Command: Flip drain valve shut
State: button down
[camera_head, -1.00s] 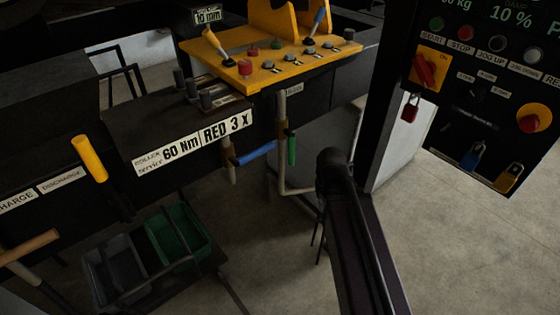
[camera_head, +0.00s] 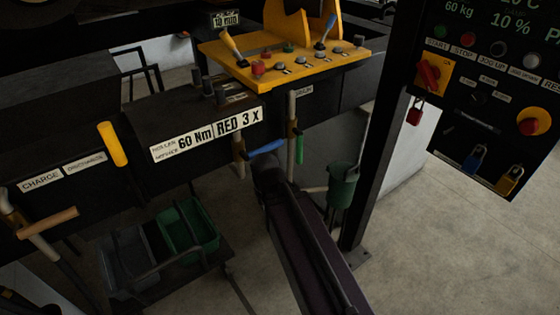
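Two pipes with valve handles hang below the yellow control panel (camera_head: 300,60). A blue lever (camera_head: 267,147) sticks out sideways from the left pipe (camera_head: 239,155), tilted slightly up to the right. A green lever (camera_head: 299,149) hangs down along the right pipe (camera_head: 292,110). The small tag by the right pipe is too blurred to read, so I cannot tell which is the drain valve. My dark gripper (camera_head: 267,172) is at the end of my arm, just below the blue lever in the picture. Its fingers cannot be made out, nor whether it touches the lever.
A green bucket (camera_head: 342,186) stands right of my arm, beside a dark post (camera_head: 383,150). A cart with a green bin (camera_head: 188,229) and a grey bin (camera_head: 128,262) is at lower left. A switch panel (camera_head: 490,95) is at upper right. Open floor lies at lower right.

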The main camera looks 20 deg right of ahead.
aim_at(299, 135)
jog(key=u, duration=0.25)
jog(key=k, duration=1.25)
jog(key=z, duration=0.85)
jog(key=i, duration=1)
